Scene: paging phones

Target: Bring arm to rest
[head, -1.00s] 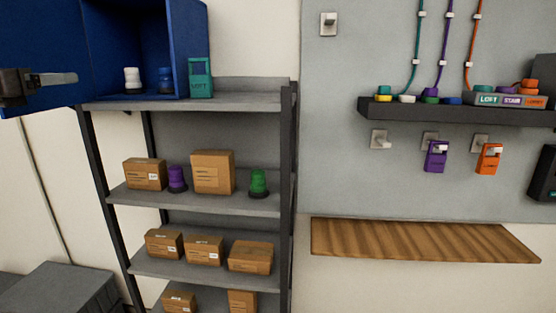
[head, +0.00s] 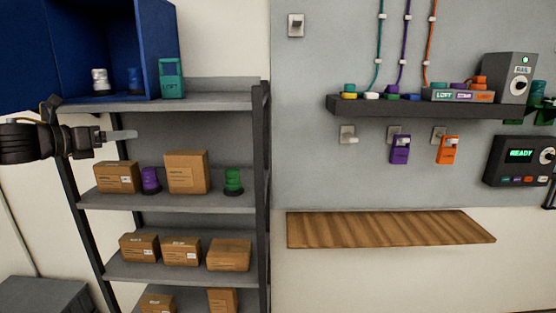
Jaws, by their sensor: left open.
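My left gripper (head: 118,135) comes in from the left in the head view. It is open, and nothing shows between its fingers. It is in front of the shelf unit, below the blue cabinet (head: 160,50) and above the boxes of the upper middle shelf. My right gripper is not in view. A teal phone marked LOFT (head: 171,78) stands on the shelf unit's top board, beside the cabinet. A purple phone (head: 400,149) and an orange phone (head: 446,149) hang on wall hooks below the dark ledge.
The shelf unit (head: 262,150) holds cardboard boxes (head: 186,172), a purple cap-like item (head: 150,180) and a green one (head: 233,181). A dark ledge (head: 400,110) carries coloured pieces. A wooden board (head: 390,228) juts below. A panel reading READY (head: 519,158) is at right.

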